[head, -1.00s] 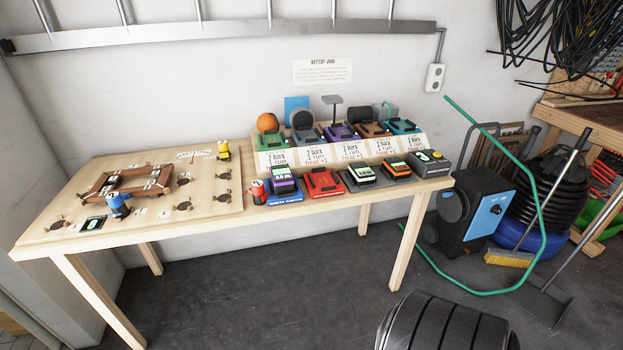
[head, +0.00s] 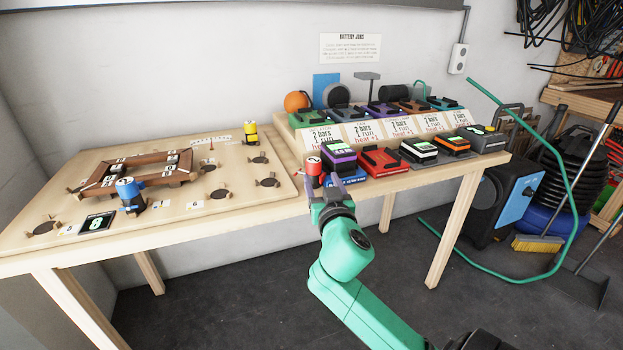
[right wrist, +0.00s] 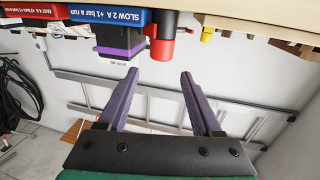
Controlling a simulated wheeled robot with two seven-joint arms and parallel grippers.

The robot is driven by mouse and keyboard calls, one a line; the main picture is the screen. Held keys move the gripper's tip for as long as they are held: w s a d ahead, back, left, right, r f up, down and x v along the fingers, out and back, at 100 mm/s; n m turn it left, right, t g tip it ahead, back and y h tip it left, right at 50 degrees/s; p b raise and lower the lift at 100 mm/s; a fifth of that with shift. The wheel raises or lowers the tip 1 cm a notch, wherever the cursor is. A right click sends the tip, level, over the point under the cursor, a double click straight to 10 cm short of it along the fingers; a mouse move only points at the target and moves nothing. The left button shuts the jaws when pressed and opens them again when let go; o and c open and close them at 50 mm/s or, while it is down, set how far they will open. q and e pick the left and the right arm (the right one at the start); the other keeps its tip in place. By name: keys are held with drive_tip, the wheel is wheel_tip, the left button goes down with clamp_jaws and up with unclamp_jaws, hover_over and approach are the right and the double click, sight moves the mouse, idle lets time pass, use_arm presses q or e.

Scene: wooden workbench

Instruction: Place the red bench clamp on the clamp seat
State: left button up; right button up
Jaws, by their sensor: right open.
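The red bench clamp (head: 313,172) stands upright at the front edge of the bench, just right of the wooden board, beside a purple-topped battery. It also shows in the right wrist view (right wrist: 163,42), ahead of the fingers. My right gripper (head: 330,184) is in front of the bench edge, close to the clamp. In the right wrist view its purple fingers (right wrist: 158,78) are apart with nothing between them. The board (head: 235,205) has several dark round seats, one of them at its right (head: 268,182); I cannot tell which is the clamp seat. My left gripper is out of view.
A blue clamp (head: 129,190) and a yellow clamp (head: 250,130) stand on the board, near a brown wooden frame (head: 110,185). Several batteries and chargers, including a red charger (head: 382,162), line the bench to the right. Floor in front is mostly clear.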

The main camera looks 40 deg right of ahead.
sight(314, 173)
drive_tip(key=x, duration=1.3)
drive_tip(key=shift+w+d+f+p, duration=0.15)
drive_tip(key=shift+w+f+p, duration=0.1)
drive_tip(key=shift+w+p, duration=0.05)
drive_tip(key=shift+s+r, duration=0.1)
clamp_jaws()
